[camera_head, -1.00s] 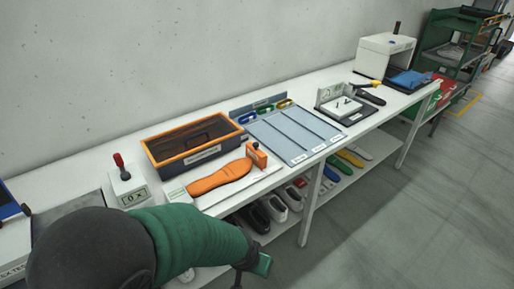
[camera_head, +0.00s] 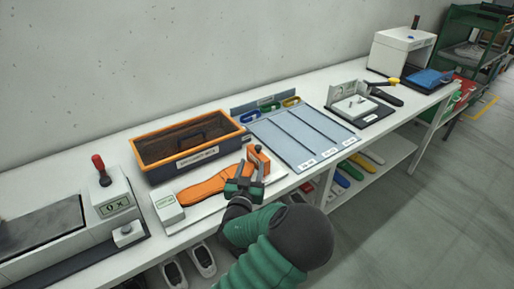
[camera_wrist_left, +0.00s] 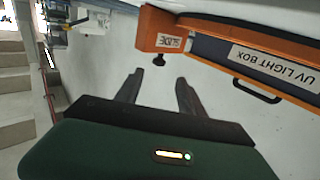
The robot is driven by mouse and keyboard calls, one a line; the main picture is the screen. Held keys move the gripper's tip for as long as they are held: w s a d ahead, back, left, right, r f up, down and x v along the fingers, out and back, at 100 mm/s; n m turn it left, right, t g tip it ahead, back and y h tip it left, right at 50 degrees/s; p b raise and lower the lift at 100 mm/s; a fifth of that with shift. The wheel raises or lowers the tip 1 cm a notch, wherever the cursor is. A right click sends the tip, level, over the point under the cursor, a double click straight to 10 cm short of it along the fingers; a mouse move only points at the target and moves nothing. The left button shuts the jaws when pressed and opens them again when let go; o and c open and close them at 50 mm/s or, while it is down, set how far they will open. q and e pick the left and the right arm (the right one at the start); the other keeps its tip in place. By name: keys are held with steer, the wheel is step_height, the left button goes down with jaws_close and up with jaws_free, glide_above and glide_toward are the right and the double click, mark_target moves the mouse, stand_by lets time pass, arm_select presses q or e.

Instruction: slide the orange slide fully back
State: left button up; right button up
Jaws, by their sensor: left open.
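The orange slide (camera_head: 262,160) is an upright block at the right end of a white board on the table. In the left wrist view it is the orange block labelled SLIDE (camera_wrist_left: 162,28), with a dark knob (camera_wrist_left: 158,60) on its near face. My left gripper (camera_head: 251,170) is open beside the slide, over the right end of an orange insole shape (camera_head: 205,186). In the wrist view the fingers (camera_wrist_left: 159,82) point at the knob, one to each side of its line, with a small gap before it. My right gripper is out of view.
The orange-rimmed UV light box (camera_head: 198,156) stands just behind the board. A grey panel tray (camera_head: 302,138) lies to the right. A counter with a red lever (camera_head: 99,164) stands left. Shoes sit on the shelf below.

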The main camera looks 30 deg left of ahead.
mark_target(257, 146)
arm_select(q)
steer(key=x, duration=0.9)
steer(key=shift+w+f, duration=0.3)
steer(key=shift+w, duration=0.15)
steer(key=shift+w+a, duration=0.3)
steer(key=shift+a, duration=0.1)
steer(key=shift+w+d, duration=0.1)
steer(key=shift+d, duration=0.3)
steer(key=c, duration=0.4)
steer(key=shift+a, duration=0.15)
jaws_close()
